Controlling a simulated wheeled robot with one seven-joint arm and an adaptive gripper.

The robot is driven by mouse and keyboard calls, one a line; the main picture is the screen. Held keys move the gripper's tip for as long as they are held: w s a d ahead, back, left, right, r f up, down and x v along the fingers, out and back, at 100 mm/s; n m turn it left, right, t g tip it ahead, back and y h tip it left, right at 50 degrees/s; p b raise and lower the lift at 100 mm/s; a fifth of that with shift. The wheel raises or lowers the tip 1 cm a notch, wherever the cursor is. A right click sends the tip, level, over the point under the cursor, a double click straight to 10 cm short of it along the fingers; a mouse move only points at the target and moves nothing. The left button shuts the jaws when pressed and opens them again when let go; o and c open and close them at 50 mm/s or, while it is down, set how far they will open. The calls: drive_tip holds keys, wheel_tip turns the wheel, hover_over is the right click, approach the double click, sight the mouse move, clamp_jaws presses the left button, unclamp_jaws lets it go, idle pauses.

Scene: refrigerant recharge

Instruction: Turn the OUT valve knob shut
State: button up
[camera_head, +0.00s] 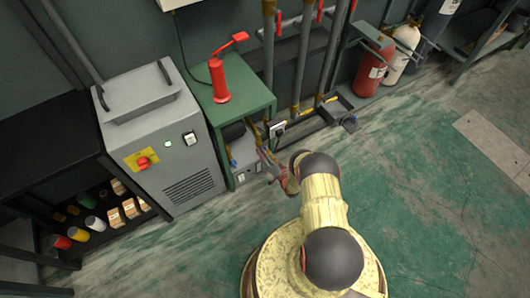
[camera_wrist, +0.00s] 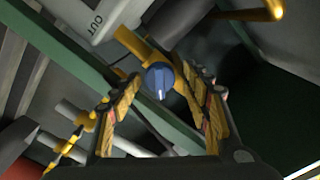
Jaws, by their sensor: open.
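The OUT valve knob (camera_wrist: 158,77) is a round blue knob with a white pointer line, seen in the wrist view beside a white block (camera_wrist: 97,20) lettered OUT. The pointer line runs toward the bottom of the picture. My gripper (camera_wrist: 166,88) is open, with one yellow-padded finger on each side of the knob in the picture. I cannot tell whether the fingers touch it. In the head view my gripper (camera_head: 266,160) reaches low beside the green bench, and the knob cannot be made out there.
A green bench (camera_head: 248,93) with a red pump-like device (camera_head: 219,80) on top stands just left of my gripper. A grey machine cabinet (camera_head: 165,145) stands further left. Vertical pipes (camera_head: 300,60) rise behind. Red and white cylinders (camera_head: 374,68) stand at the back right. The floor at right is clear.

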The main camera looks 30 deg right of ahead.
drive_tip(key=s, duration=0.8)
drive_tip(key=shift+d, duration=0.15)
drive_tip(key=shift+c, duration=0.4)
